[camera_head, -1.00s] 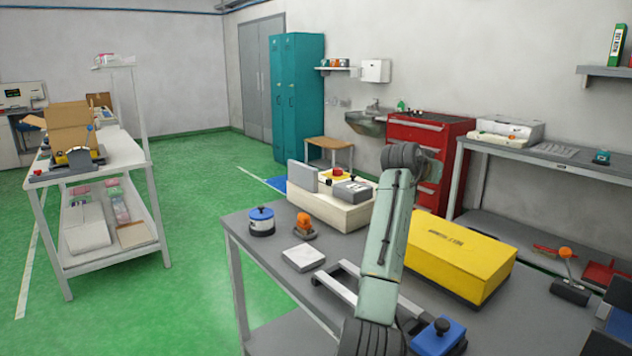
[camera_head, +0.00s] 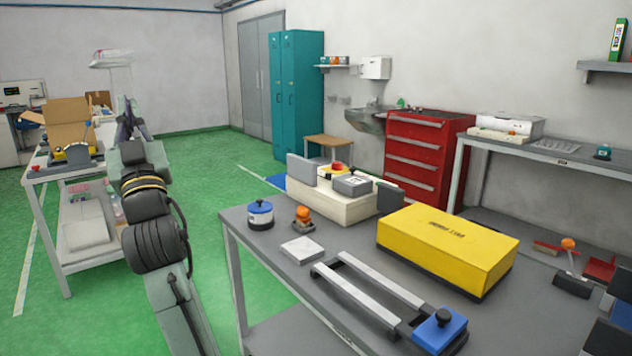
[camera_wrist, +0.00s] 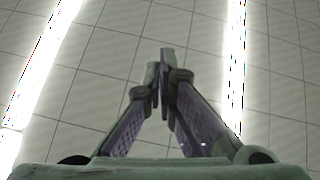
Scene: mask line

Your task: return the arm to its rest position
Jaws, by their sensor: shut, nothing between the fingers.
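My arm rises from the bottom of the head view on the left side, over the green floor and in front of the white bench. My gripper (camera_head: 126,108) is at its top end, pointing up. In the wrist view my gripper (camera_wrist: 160,72) has its two fingers together at the tips, with nothing held between them. Behind the fingers the wrist view shows only the tiled ceiling and two bright light strips.
The grey table (camera_head: 352,257) holds a yellow box (camera_head: 447,247), a white machine (camera_head: 335,205), a blue-lidded pot (camera_head: 260,217) and a rail fixture with a blue block (camera_head: 440,330). A white bench (camera_head: 60,165) stands left. The green floor between is clear apart from my arm.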

